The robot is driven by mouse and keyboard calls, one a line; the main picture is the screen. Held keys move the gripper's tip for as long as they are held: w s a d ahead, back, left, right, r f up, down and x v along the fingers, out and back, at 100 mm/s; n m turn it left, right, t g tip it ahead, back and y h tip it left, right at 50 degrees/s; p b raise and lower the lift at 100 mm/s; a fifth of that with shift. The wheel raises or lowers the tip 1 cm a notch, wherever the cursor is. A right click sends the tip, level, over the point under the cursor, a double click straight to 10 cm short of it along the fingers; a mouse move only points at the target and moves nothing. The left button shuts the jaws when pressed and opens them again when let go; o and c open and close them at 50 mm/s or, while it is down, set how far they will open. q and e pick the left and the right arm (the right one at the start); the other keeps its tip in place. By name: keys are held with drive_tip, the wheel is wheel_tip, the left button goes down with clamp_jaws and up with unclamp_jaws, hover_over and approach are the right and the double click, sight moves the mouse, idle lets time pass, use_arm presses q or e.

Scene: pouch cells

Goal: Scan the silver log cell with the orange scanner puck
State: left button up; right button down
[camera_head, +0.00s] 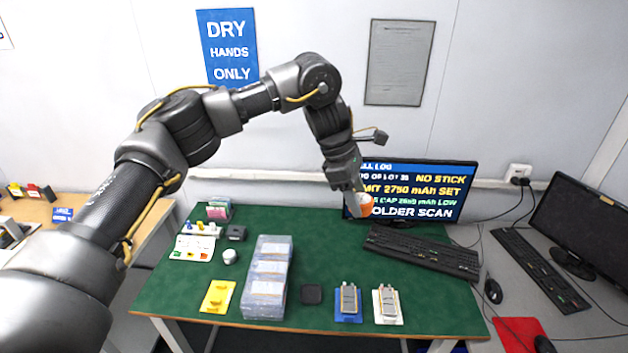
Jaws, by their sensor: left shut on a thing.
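My left gripper (354,192) reaches in from the left and points down over the back of the green table. It is shut on the orange scanner puck (364,203), which is held up in front of the monitor and partly hidden by the fingers. A silver cell (348,299) lies on a blue holder (348,318) near the front of the table. Another silver-grey cell (387,302) lies on a white holder (388,320) just right of it. I cannot tell which one is the log cell. My right gripper is not in view.
A monitor (440,176) with text and a black keyboard (422,251) stand behind the holders. A black square pad (311,294), a clear stacked box (265,308) and a yellow tray (211,300) lie to the left. The green table (440,305) is clear at front right.

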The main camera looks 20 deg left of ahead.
use_arm(q)
drive_tip(key=s+d+f+m+g+b, duration=0.1)
drive_tip(key=s+d+f+m, duration=0.2)
drive_tip(key=s+f, duration=0.15)
drive_tip(key=s+d+f+m+g, duration=0.1)
drive_tip(key=s+d+f+m, duration=0.2)
drive_tip(key=s, duration=0.3)
drive_tip(key=s+f+m+b, duration=0.1)
drive_tip(key=s+f+b, duration=0.1)
drive_tip(key=f+b, duration=0.4)
drive_tip(key=s+a+f+m+g+b, duration=0.1)
drive_tip(key=s+f+b, duration=0.2)
drive_tip(key=f+b, duration=0.4)
wheel_tip(320, 180, down, 4)
drive_tip(key=shift+s+a+f+m+y, duration=0.1)
drive_tip(key=shift+s+a+m+y, duration=0.2)
drive_tip(key=shift+s+y, duration=0.1)
